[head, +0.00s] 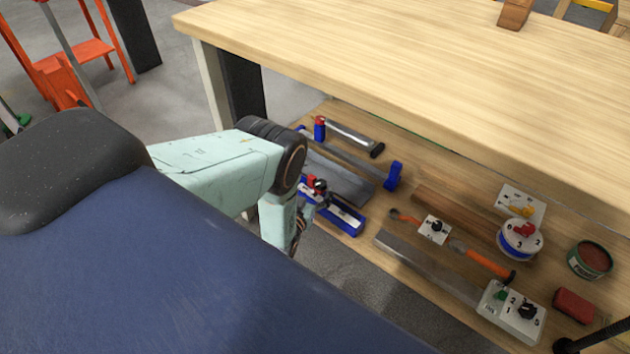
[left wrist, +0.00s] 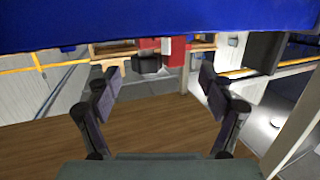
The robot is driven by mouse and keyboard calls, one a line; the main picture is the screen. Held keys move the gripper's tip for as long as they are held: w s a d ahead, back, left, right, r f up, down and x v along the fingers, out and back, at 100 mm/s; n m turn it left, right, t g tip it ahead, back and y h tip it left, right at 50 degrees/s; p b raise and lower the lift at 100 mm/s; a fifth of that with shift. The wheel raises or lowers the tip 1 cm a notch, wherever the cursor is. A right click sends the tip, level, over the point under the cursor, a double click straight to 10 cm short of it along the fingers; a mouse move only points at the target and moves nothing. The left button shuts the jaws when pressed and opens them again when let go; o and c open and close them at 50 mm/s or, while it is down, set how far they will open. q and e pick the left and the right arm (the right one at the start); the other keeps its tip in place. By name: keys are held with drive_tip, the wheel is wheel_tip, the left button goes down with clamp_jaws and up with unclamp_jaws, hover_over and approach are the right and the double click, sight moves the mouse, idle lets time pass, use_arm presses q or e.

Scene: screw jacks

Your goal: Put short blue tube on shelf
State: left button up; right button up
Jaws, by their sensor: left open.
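Several blue pieces lie on the low wooden shelf under the bench; I cannot tell for sure which is the short blue tube. A short upright blue piece (head: 393,175) stands at the end of a grey bar, and a small blue piece with a red top (head: 319,128) stands at the back. My left gripper (head: 300,226) hangs at the shelf's left front, partly hidden by its own arm, beside a long blue tool (head: 345,217). In the left wrist view my left gripper (left wrist: 160,88) is open, with nothing between its fingers.
The wooden bench top (head: 400,60) overhangs the shelf (head: 425,195). An orange frame (head: 75,65) stands back left.

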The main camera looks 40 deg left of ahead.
use_arm(q)
drive_tip(key=p+v, duration=0.3)
drive_tip(key=v, duration=0.7)
use_arm(e)
wheel_tip(320, 180, up, 4)
drive_tip(key=shift+f, duration=0.1)
use_arm(q)
drive_tip(key=shift+w, duration=0.15)
drive_tip(key=b+x, duration=0.4)
drive_tip(key=x, duration=0.7)
drive_tip(key=shift+w+b, duration=0.2)
drive_tip(key=shift+b, duration=0.15)
drive_tip(key=r+p, duration=0.2)
drive_tip(key=shift+w+a+r, duration=0.15)
drive_tip(key=shift+w+r, duration=0.1)
drive_tip(key=shift+r, duration=0.6)
use_arm(e)
drive_tip(key=shift+f, duration=1.25)
